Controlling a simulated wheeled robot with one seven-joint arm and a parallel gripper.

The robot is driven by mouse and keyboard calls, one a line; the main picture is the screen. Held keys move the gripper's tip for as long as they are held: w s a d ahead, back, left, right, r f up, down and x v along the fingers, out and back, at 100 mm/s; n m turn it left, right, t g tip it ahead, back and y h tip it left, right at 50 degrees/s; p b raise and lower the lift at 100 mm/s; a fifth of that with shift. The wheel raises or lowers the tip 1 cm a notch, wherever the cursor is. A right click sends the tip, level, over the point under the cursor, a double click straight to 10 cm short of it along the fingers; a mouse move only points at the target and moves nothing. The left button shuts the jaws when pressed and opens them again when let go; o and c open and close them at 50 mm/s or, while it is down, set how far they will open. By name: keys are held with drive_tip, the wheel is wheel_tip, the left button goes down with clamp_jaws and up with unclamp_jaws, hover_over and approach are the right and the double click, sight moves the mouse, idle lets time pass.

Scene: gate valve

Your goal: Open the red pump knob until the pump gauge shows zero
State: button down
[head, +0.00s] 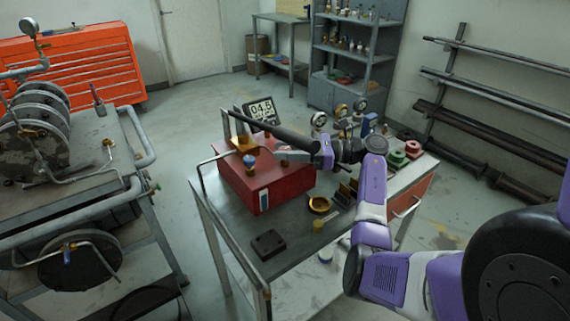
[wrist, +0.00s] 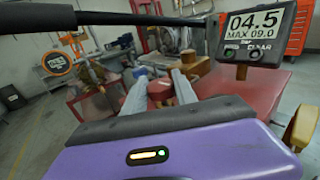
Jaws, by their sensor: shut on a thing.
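The red pump (head: 262,190) sits on the workbench, and its long black handle (head: 265,128) slants above it. The pump gauge (head: 262,110) stands behind it; in the wrist view the gauge (wrist: 256,24) reads 04.5, with MAX 09.0 below. My gripper (head: 287,155) reaches in from the right, low over the pump's top, under the handle. In the wrist view my gripper (wrist: 160,86) is shut on the red knob (wrist: 160,90), which shows between the two grey fingers. In the head view the knob is mostly hidden by my gripper and the handle.
A blue-topped fitting (head: 249,162) and a brass block (head: 243,144) are on the pump, left of my gripper. A brass ring (head: 319,205) and a dark block (head: 268,243) lie on the bench (head: 300,242). Several dial gauges and valves crowd its back right.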

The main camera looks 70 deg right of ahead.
drive_tip(key=shift+n+g+y+b, duration=0.3)
drive_tip(key=shift+n+y+b, duration=0.2)
drive_tip(key=shift+y+b, duration=0.35)
drive_tip(key=c, duration=1)
unclamp_jaws()
drive_tip(key=shift+w, duration=0.1)
drive_tip(key=b+v, duration=0.1)
drive_tip(key=v, duration=0.6)
drive_tip(key=shift+s+b, duration=0.3)
drive_tip(key=shift+s, duration=0.1)
drive_tip(key=shift+d, duration=0.1)
